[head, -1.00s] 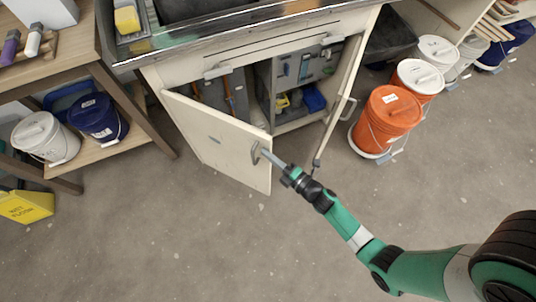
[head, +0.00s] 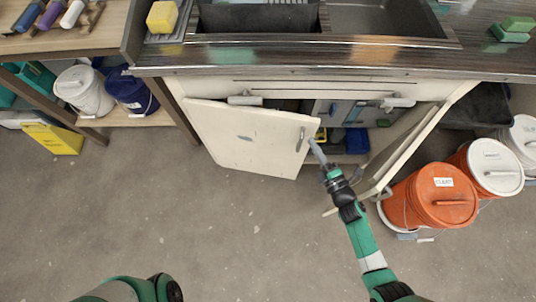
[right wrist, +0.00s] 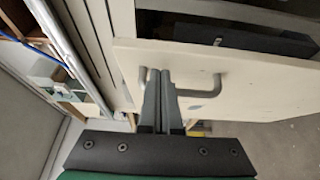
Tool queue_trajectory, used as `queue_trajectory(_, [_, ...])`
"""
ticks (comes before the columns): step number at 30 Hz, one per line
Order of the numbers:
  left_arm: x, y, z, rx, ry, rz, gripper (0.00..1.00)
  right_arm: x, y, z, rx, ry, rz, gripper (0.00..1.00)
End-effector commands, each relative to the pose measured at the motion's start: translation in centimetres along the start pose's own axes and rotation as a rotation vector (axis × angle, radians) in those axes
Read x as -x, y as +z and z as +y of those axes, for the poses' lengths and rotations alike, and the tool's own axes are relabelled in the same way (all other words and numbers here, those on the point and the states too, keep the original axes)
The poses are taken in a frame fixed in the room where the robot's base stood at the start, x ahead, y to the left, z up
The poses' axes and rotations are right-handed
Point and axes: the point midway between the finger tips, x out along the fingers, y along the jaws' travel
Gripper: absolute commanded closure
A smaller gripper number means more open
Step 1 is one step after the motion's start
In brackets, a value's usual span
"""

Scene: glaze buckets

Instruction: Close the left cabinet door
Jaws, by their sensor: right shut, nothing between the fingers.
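The left cabinet door (head: 245,140) is a cream panel standing partly open below the sink counter. Its grey bar handle (head: 301,138) is near the free edge. My right gripper (head: 314,146) is shut and empty, its tips at that free edge, just right of the handle. In the right wrist view the shut fingers (right wrist: 165,76) overlap the handle (right wrist: 208,88) on the door (right wrist: 250,75); I cannot tell whether they touch it. Part of my left arm shows at the bottom left of the head view, but its gripper is out of view.
The right cabinet door (head: 415,145) stands open, close to my right arm. An orange bucket (head: 435,197) and a white-lidded bucket (head: 493,165) stand beyond it. A blue bucket (head: 132,92) sits on the left shelf. The floor (head: 210,230) before the left door is clear.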

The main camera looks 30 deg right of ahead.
Motion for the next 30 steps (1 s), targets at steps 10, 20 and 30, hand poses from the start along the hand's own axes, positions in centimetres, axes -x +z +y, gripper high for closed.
queue_trajectory(10, [0.0, 0.0, 0.0, -0.001, -0.001, 0.001, 0.5, -0.1, -0.1, 0.0, 0.001, -0.001, 0.0, 1.0])
queue_trajectory(20, [0.0, 0.0, 0.0, 0.0, 0.0, 0.0, 0.5, -0.1, -0.1, 0.0, 0.0, 0.0, 0.0, 1.0])
queue_trajectory(30, [-1.5, -1.4, 0.0, 0.0, 0.0, 0.0, 0.5, 0.0, -0.2, 2.4, 0.001, 0.0, 0.001, 1.0])
